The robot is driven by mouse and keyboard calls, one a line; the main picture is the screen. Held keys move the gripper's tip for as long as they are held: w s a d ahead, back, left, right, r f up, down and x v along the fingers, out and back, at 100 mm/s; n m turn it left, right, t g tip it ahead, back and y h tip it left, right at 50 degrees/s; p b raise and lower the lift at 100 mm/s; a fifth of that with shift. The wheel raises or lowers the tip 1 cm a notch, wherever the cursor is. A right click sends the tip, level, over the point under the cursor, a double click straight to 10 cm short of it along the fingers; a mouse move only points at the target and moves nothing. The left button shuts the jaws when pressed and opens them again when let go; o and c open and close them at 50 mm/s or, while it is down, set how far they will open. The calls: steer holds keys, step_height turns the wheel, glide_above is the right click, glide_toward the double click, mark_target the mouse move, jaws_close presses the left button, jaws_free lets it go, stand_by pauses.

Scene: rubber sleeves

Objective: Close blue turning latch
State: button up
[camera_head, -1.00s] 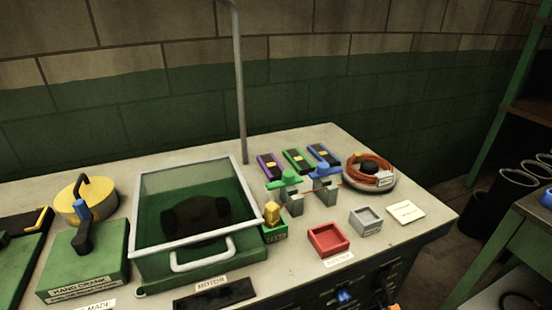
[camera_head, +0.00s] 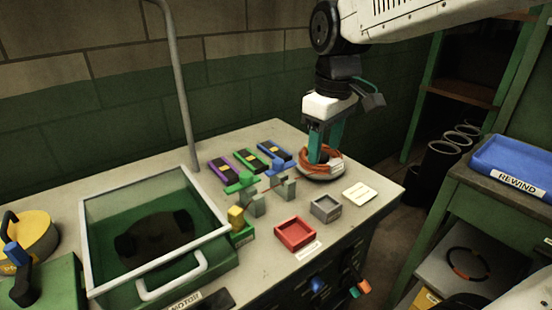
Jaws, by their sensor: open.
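The blue turning latch (camera_head: 279,167) sits on a grey block on the workbench, right of a similar green latch (camera_head: 241,182). It is small in view, and I cannot tell its exact turn. My gripper (camera_head: 325,157) points down with teal fingers spread apart. It is to the right of the blue latch and appears over or in front of the orange cable coil (camera_head: 322,170). It does not touch the latch, and I see nothing held between the fingers.
Purple, green and blue-ended dark blocks (camera_head: 248,160) lie behind the latches. A red tray (camera_head: 294,233), a grey tray (camera_head: 325,208) and a pale card (camera_head: 359,194) are in front and right. A glass-lidded green box (camera_head: 155,235) stands left, with a grey pole (camera_head: 178,80) behind.

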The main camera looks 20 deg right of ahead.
steer(key=w+a+f+n, duration=0.1)
steer(key=w+f+n, duration=0.3)
steer(key=w, duration=0.9)
steer(key=n, duration=0.3)
glide_above(278, 161)
steer(key=shift+g, duration=0.4)
steer(key=f, duration=0.4)
steer(key=shift+s+f, duration=0.1)
steer(key=shift+s, duration=0.1)
steer(key=shift+w+f, duration=0.15)
steer(key=shift+f, duration=0.15)
step_height(278, 161, down, 7)
steer(key=shift+f, duration=0.15)
steer(key=c, duration=1)
